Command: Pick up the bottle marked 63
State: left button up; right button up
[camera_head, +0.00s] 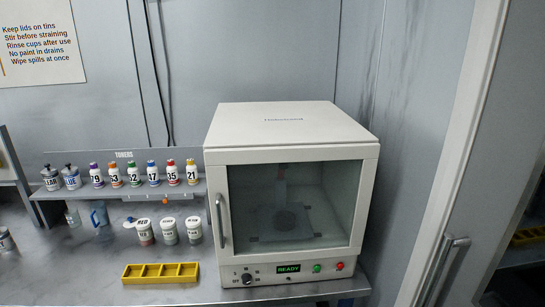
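A row of small white toner bottles with coloured caps stands upright on the shelf marked TONERS. The orange-topped bottle (115,176), second from the left in the row, has a number ending in 3. It looks like the bottle marked 63, but the first digit is hard to read. It stands between the purple-topped bottle (96,175) and the green-topped bottle (134,175). Neither of my grippers shows in the head view.
Tins (71,178) stand left of the bottles. White cups (169,231), a blue jug (99,215) and a yellow divided tray (160,273) are on the bench below. A large white cabinet (290,125) with a glass door stands close to the shelf's right end.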

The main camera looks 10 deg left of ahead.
aim_at(114, 172)
jog(key=u, duration=1.35)
jog(key=i+j+z, duration=0.2)
jog(key=i+j, duration=0.2)
jog(key=j, duration=0.25)
